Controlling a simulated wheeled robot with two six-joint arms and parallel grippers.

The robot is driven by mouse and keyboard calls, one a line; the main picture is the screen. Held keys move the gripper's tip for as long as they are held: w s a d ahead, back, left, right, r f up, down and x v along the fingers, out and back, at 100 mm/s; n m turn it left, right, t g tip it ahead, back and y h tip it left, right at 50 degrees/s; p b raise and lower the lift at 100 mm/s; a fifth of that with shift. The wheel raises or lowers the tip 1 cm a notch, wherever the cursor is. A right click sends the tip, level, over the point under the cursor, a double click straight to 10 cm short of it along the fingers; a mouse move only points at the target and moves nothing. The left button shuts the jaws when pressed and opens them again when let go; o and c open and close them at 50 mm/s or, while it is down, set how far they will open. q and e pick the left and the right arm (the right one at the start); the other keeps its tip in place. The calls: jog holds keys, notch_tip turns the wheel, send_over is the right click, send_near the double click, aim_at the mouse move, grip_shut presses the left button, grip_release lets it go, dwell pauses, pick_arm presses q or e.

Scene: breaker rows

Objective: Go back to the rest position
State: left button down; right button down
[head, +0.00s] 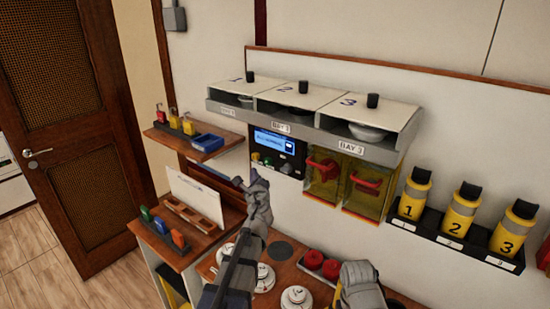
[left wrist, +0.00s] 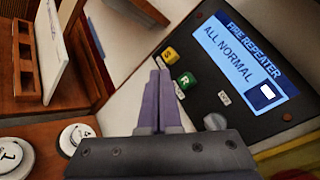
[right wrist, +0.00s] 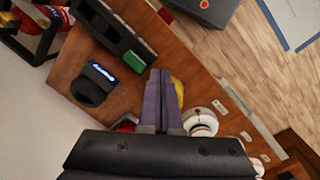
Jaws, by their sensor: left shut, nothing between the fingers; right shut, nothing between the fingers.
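My left gripper (head: 240,183) is shut and empty in front of the wall, below and left of the fire repeater panel (head: 276,155). In the left wrist view its closed fingers (left wrist: 161,78) point toward the panel's yellow and green buttons (left wrist: 180,68), and the panel screen reads ALL NORMAL. I cannot tell the gap to the buttons, but no contact shows. My right gripper (head: 357,274) is low over the wooden counter at the bottom of the head view. Its fingers (right wrist: 160,78) are shut and empty in the right wrist view.
Three numbered bays (head: 318,112) jut from the wall above the panel. Yellow boxes with red handles (head: 322,168) hang below them. Numbered yellow cylinders (head: 461,215) stand in a rack at right. White detectors (head: 296,297) and red parts (head: 314,260) lie on the counter. Small shelves are at left.

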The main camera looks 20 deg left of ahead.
pick_arm(q)
jog(key=s+d+f+n+g+h+b, duration=0.1)
jog(key=s+d+f+n+g+h, duration=0.1)
jog(key=s+d+f+n+g, duration=1)
jog(key=s+d+f+n+g+h, duration=0.1)
jog(key=s+d+f, duration=0.4)
jog(key=s, duration=0.5)
jog(key=s+d+f+n+g+h, duration=0.2)
jog(key=s+d+f+n+h, duration=0.1)
jog(key=s+d, duration=0.5)
notch_tip(320, 180, down, 2)
jog(key=s+n+b, duration=0.1)
jog(key=s, duration=0.1)
jog(key=shift+s+d+g, duration=0.3)
jog(key=shift+s+d, duration=0.05)
jog(key=shift+s, duration=0.05)
jog(key=c, duration=1.6)
grip_release()
jog(key=shift+f, duration=0.1)
